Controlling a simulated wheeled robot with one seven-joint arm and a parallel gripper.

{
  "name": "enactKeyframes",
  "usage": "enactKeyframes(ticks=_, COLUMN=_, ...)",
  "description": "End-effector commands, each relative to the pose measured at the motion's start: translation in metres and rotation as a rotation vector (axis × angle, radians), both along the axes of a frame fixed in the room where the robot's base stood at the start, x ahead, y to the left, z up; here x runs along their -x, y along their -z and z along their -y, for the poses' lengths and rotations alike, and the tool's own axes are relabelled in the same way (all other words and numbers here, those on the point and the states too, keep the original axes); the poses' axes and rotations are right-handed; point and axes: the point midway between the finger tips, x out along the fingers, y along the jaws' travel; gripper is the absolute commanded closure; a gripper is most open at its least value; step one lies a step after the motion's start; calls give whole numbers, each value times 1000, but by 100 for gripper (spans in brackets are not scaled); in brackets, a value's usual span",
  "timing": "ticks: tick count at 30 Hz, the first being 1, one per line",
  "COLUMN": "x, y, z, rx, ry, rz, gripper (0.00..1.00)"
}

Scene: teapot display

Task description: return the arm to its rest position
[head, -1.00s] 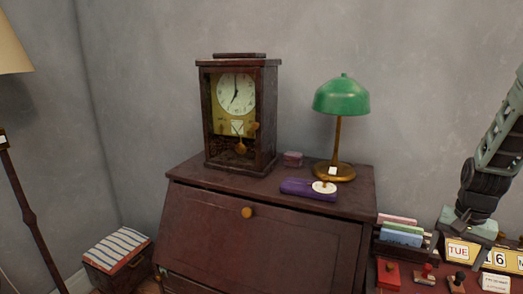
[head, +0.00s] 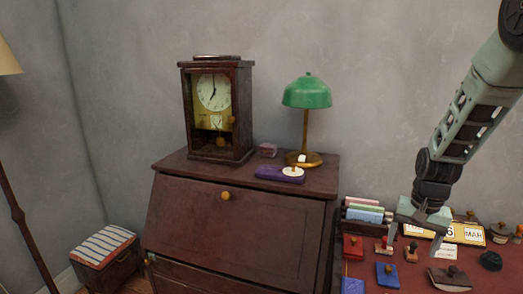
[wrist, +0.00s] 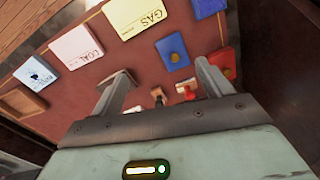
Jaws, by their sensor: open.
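My gripper (head: 420,238) is at the right in the head view, at the end of my green-grey arm, pointing down over the back of the red desk top (head: 330,275). In the wrist view my gripper (wrist: 165,85) shows two fingers spread wide with nothing held between them. Small stamps (wrist: 157,95) show beyond and between the fingers. I cannot tell how high the fingertips are above the desk.
A letter rack (head: 366,214) with coloured cards and a calendar (head: 465,234) stand close to my gripper. Stamps and ink pads (head: 387,275) lie on the desk. At left, a slant-front cabinet (head: 240,228) bears a clock (head: 214,110) and a green lamp (head: 307,92).

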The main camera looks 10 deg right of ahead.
Motion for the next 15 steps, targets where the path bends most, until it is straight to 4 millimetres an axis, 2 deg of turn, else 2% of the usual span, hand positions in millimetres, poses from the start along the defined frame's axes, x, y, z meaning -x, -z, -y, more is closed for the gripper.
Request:
enactKeyframes(ticks=8, x=-6, y=-23, z=-87, rx=-28, ry=-242, rz=19, gripper=21)
enactKeyframes(ticks=11, x=0, y=-35, z=-135, rx=-39, ry=-382, rz=28, gripper=21)
enactKeyframes(ticks=12, x=5, y=-41, z=-157, rx=-44, ry=-451, rz=33, gripper=21)
enactKeyframes(ticks=14, x=18, y=-50, z=-195, rx=-49, ry=-576, rz=36, gripper=21)
enactKeyframes(ticks=15, x=31, y=-56, z=-221, rx=-53, ry=-668, rz=39, gripper=21)
